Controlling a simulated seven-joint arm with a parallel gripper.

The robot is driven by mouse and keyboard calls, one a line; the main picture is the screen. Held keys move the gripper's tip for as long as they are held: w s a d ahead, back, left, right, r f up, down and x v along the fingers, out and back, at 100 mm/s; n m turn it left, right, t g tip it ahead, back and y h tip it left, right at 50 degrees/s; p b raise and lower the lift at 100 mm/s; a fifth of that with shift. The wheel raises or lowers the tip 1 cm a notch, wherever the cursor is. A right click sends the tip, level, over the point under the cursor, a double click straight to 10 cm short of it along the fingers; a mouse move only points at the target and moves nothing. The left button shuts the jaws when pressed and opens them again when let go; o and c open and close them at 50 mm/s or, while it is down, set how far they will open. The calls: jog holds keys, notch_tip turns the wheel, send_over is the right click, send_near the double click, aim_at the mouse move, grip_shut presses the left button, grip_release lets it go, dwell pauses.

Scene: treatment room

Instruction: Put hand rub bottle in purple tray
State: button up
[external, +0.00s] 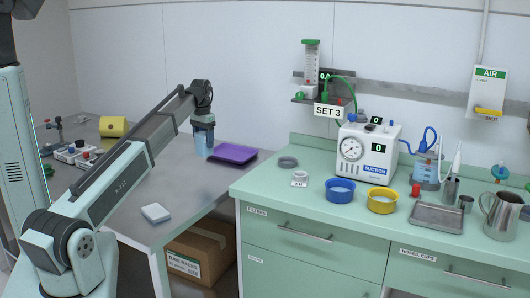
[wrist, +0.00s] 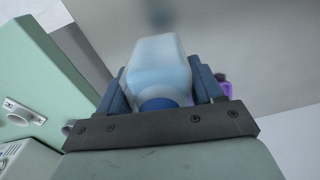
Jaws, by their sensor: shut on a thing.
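The hand rub bottle (wrist: 158,66) is pale blue and translucent with a blue cap, and it fills the middle of the wrist view between the fingers. My gripper (external: 203,128) is shut on this bottle, which also shows in the external view (external: 201,147) under the fingers. I cannot tell whether the bottle touches the grey table. The purple tray (external: 233,153) lies flat on the table just right of the bottle and looks empty. A small purple part of it shows at the right of the wrist view (wrist: 226,89).
A white pad (external: 155,213) lies near the front of the grey table (external: 190,190). The green counter (external: 290,177) to the right holds a suction unit (external: 365,150), a blue bowl (external: 340,191) and a yellow bowl (external: 382,201).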

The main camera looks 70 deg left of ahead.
jog(key=r+n, duration=0.1)
jog(key=r, duration=0.1)
send_over(232, 155)
jog(key=shift+n, duration=0.4)
jog(key=shift+d+f, duration=0.1)
jog(key=shift+f, duration=5.1)
jog(key=shift+f, duration=0.1)
jog(key=o, duration=1.4)
jog(key=shift+c, duration=0.2)
notch_tip(232, 155, up, 12)
